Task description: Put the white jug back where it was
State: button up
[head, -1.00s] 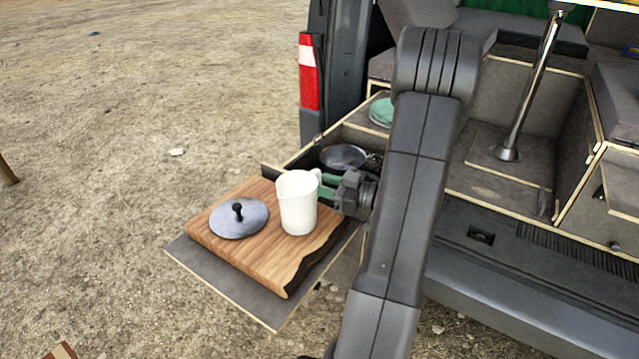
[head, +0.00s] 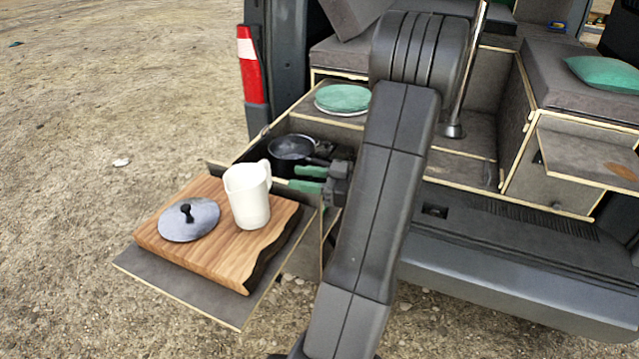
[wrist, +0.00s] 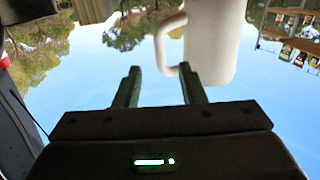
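The white jug (head: 249,197) stands upright on the wooden board (head: 205,238), to the right of a grey lid with a black knob (head: 189,219). Its handle is at its back right. My gripper (head: 300,178) is just right of the jug, its green fingers parted and pointing left, with nothing seen between them. In the wrist view the jug (wrist: 213,45) is beyond the fingertips (wrist: 160,75), and its handle shows above the gap between them. My arm hides part of the van behind it.
The board lies on a pulled-out grey shelf (head: 235,310). Behind it a black pan (head: 291,148) sits in the drawer, near a round green cushion or plate (head: 343,98). The van's bumper (head: 500,280) is at the right. Open gravel lies to the left.

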jog(key=shift+s+d, duration=0.15)
jog(key=shift+d, duration=0.75)
jog(key=shift+s+d, duration=0.15)
jog(key=shift+d, duration=0.75)
